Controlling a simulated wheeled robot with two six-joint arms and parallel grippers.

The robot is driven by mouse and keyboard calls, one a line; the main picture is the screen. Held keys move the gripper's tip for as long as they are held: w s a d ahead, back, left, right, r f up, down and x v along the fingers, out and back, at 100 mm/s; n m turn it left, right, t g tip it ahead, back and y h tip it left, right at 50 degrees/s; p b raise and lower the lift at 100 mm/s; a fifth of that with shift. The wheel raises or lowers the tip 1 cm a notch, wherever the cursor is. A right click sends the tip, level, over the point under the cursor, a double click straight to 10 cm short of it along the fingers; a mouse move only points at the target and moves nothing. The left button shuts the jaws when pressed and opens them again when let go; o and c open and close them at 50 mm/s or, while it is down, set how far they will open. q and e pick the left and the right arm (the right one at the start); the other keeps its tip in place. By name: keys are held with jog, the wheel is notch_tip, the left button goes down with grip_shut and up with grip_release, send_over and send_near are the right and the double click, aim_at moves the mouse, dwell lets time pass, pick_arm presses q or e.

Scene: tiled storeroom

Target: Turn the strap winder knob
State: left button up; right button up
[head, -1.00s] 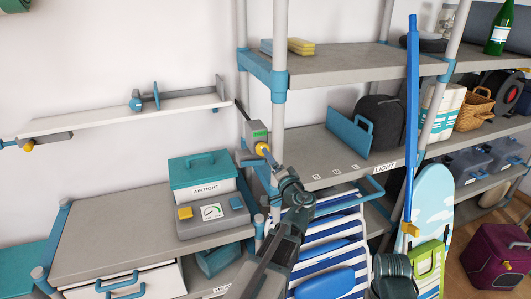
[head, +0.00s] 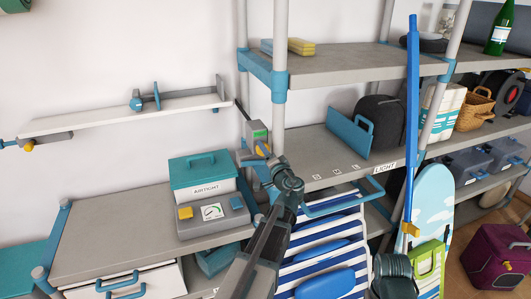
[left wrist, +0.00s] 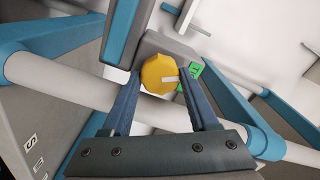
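The strap winder is a small grey box (head: 257,133) with a green label, fixed at the rack post. Its yellow knob (head: 261,149) is partly covered by my left gripper (head: 267,158) in the head view. In the left wrist view the round yellow knob (left wrist: 157,74), with a pale mark on its face, sits between the tips of my left gripper's two spread fingers (left wrist: 162,82). The left fingertip is very close to the knob, and a gap shows on the right side. I cannot tell whether either finger touches it.
The rack's pale post (left wrist: 60,85) and blue brackets (left wrist: 262,140) are close around the left gripper. A striped deck chair (head: 325,255) leans below the shelf.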

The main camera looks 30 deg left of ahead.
pick_arm(q)
jog(key=c, duration=0.9)
jog(key=shift+o, duration=0.2)
jog(key=shift+m, duration=0.3)
jog(key=shift+f+m, duration=0.1)
jog(key=shift+m, duration=4)
jog(key=o, duration=1.4)
